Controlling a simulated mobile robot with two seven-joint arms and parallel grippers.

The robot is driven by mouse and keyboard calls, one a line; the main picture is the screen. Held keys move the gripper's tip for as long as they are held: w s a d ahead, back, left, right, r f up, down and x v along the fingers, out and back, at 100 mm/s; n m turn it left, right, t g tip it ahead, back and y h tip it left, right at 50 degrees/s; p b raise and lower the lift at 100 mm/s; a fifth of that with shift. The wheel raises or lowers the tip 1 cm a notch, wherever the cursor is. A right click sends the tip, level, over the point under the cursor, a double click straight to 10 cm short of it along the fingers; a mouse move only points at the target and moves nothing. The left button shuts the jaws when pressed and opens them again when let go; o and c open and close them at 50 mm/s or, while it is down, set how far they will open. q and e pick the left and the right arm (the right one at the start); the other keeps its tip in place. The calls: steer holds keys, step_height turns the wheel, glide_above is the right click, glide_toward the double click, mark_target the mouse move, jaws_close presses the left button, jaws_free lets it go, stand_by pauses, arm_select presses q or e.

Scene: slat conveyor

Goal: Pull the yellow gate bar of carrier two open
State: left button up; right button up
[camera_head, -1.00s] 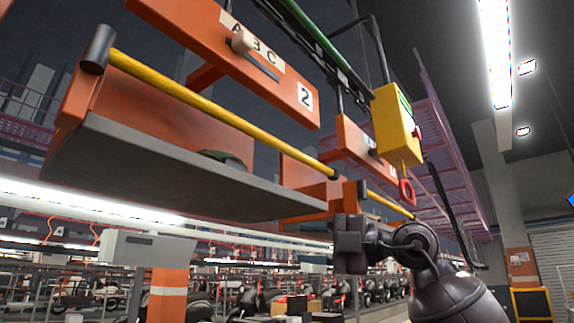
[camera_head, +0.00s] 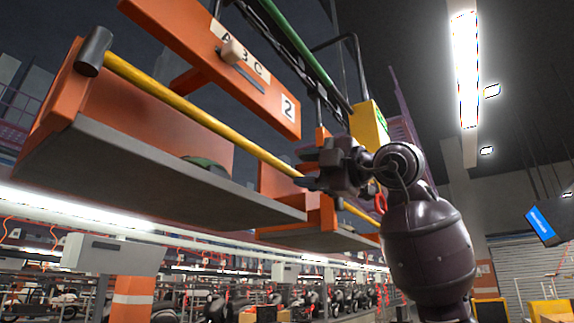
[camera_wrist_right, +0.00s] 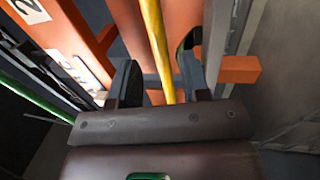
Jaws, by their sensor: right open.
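The yellow gate bar (camera_head: 190,110) of carrier two runs along the front of the orange carrier, from a black cap (camera_head: 93,50) at upper left down to the right. The orange sign above it carries a "2" (camera_head: 289,107). My right gripper (camera_head: 308,182) is at the bar's right end and hides part of it. In the right wrist view the bar (camera_wrist_right: 156,45) passes between the two open dark fingers of the gripper (camera_wrist_right: 160,78). I see no finger pressed on it. My left gripper is not in view.
The carrier's grey floor (camera_head: 170,178) lies below the bar, with a dark green object (camera_head: 212,170) on it. Another orange carrier (camera_head: 285,190) stands behind. A yellow control box (camera_head: 368,128) with a red ring (camera_head: 380,203) hangs close behind my right arm.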

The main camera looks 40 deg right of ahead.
mark_target(291, 170)
steer(key=shift+p+x, duration=0.45)
steer(key=shift+x, duration=1.95)
steer(key=shift+c, duration=0.2)
jaws_close()
